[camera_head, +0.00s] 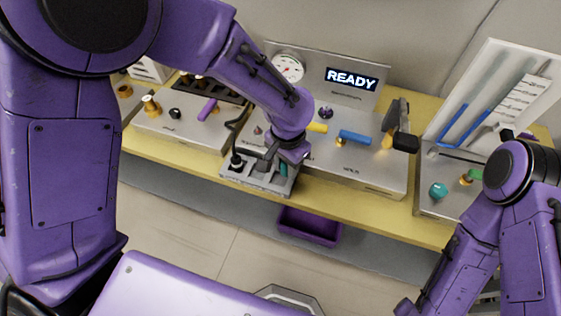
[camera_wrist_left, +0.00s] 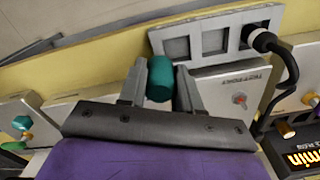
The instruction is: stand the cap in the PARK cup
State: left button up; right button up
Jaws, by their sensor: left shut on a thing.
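The cap, a dark teal cylinder (camera_wrist_left: 160,78), is held between the two fingers of my left gripper (camera_wrist_left: 160,88) in the left wrist view. In the head view the left gripper (camera_head: 286,160) is over the right end of a small grey tray (camera_head: 258,185) at the table's front edge, with the teal cap (camera_head: 284,170) below it. The tray also shows in the left wrist view (camera_wrist_left: 212,58), with square recesses beside the cap. I cannot read a PARK label, nor tell whether the cap touches the tray. My right gripper is out of view.
A black plug (camera_head: 237,162) with a cable stands at the tray's left end. Behind are grey panels with a blue handle (camera_head: 355,137) and a READY display (camera_head: 352,79). A purple bin (camera_head: 310,227) lies below the table edge. A teal knob (camera_head: 438,190) is at the right.

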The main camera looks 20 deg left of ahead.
pick_arm(q)
jog(key=f, duration=0.1)
jog(key=w+a+f, duration=0.2)
jog(key=f, duration=0.1)
jog(key=shift+w+a, duration=0.1)
jog(key=f+p, duration=0.1)
jog(key=f, duration=0.2)
jog(key=shift+w+a+f+p, duration=0.1)
jog(key=shift+a+f+p, duration=0.1)
jog(key=shift+p, duration=0.15)
jog(key=shift+f, duration=0.3)
jog(key=shift+f, duration=0.35)
jog(key=o, duration=1)
jog(key=shift+d, duration=0.1)
jog(key=shift+r, duration=0.1)
notch_tip(320, 180, up, 13)
jog(key=shift+r+b, duration=0.1)
jog(key=shift+b, duration=0.7)
